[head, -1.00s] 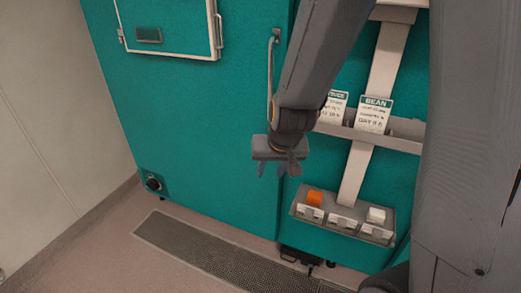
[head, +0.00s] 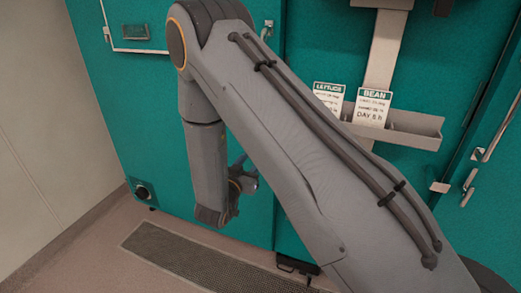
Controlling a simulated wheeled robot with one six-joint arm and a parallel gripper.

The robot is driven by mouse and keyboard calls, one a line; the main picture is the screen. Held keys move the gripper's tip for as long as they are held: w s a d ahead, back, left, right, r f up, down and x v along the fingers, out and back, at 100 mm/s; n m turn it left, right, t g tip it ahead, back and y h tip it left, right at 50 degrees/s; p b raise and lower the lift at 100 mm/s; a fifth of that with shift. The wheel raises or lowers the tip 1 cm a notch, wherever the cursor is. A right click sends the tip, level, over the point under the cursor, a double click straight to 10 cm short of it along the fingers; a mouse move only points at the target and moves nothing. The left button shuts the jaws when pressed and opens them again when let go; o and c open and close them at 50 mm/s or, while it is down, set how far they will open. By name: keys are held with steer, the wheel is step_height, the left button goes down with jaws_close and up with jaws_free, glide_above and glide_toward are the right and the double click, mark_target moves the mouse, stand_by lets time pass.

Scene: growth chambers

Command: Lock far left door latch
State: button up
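The far left door (head: 135,110) is a large teal panel that looks flush with its frame. A small grey bracket (head: 268,28) shows at the top of its right edge; the upright handle bar below is hidden behind my arm. Whether the latch is locked cannot be seen. My gripper (head: 242,178) is mostly hidden by my wrist, in front of the lower right part of this door. Its fingers are too covered to tell their opening or any contact with the handle.
A floor grate (head: 180,255) runs along the cabinet base. A grey shelf (head: 410,130) holds a LETTUCE card (head: 328,98) and a BEAN card (head: 372,107). Another teal door with a pale latch (head: 468,182) stands at right.

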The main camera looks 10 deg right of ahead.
steer(key=p+x, duration=0.1)
steer(key=x, duration=0.6)
jaws_close()
